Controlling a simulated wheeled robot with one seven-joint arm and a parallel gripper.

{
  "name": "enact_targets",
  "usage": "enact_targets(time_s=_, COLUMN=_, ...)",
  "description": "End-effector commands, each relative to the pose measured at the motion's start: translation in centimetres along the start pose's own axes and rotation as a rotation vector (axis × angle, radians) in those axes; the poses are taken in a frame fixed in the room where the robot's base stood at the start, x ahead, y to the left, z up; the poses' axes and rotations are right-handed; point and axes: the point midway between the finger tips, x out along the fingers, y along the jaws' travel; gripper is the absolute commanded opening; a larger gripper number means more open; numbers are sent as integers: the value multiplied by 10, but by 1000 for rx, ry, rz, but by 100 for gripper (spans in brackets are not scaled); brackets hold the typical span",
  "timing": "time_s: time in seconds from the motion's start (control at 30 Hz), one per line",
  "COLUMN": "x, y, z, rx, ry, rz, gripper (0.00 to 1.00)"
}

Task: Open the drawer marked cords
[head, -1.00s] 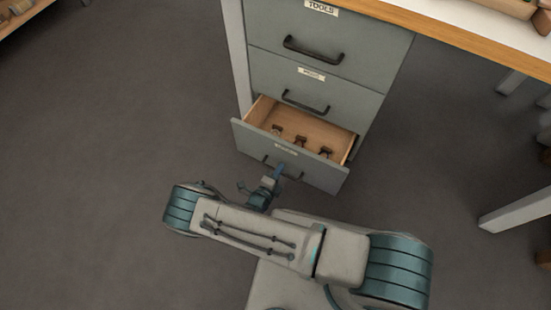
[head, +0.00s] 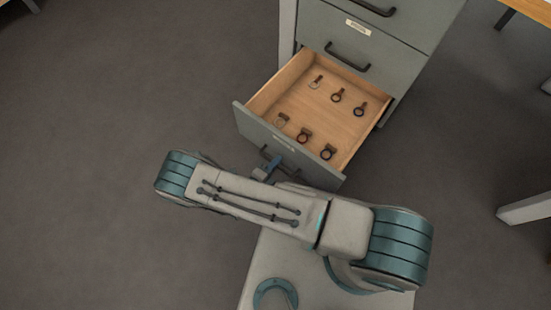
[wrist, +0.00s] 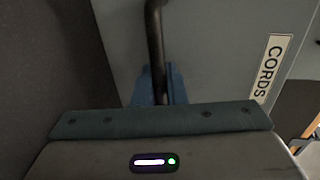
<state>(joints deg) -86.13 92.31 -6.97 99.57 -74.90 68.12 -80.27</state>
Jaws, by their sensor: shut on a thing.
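The cords drawer (head: 285,150) is the bottom one of a grey cabinet and stands well out, its wooden inside showing. Its CORDS label (wrist: 269,69) reads clearly in the wrist view. My gripper (head: 268,170) is at the drawer's front, shut on the dark bar handle (head: 265,153). In the wrist view the blue fingers of my gripper (wrist: 158,88) sit on both sides of the handle (wrist: 154,35). Several small looped cords or tags (head: 337,95) lie in the drawer in two rows.
The drawer above (head: 345,60) is shut, with its own label and handle. Grey floor (head: 100,120) is open to the left. A table leg (head: 524,208) stands at the right.

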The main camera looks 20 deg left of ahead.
Motion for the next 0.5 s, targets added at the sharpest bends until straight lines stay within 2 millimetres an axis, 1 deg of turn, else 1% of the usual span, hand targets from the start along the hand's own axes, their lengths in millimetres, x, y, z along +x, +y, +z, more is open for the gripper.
enact_targets(time_s=0.47, x=0, y=0, z=-3, rx=-1, ry=10, rz=0, gripper=0)
enact_targets(time_s=0.5, x=0, y=0, z=-3, rx=-1, ry=10, rz=0, gripper=17)
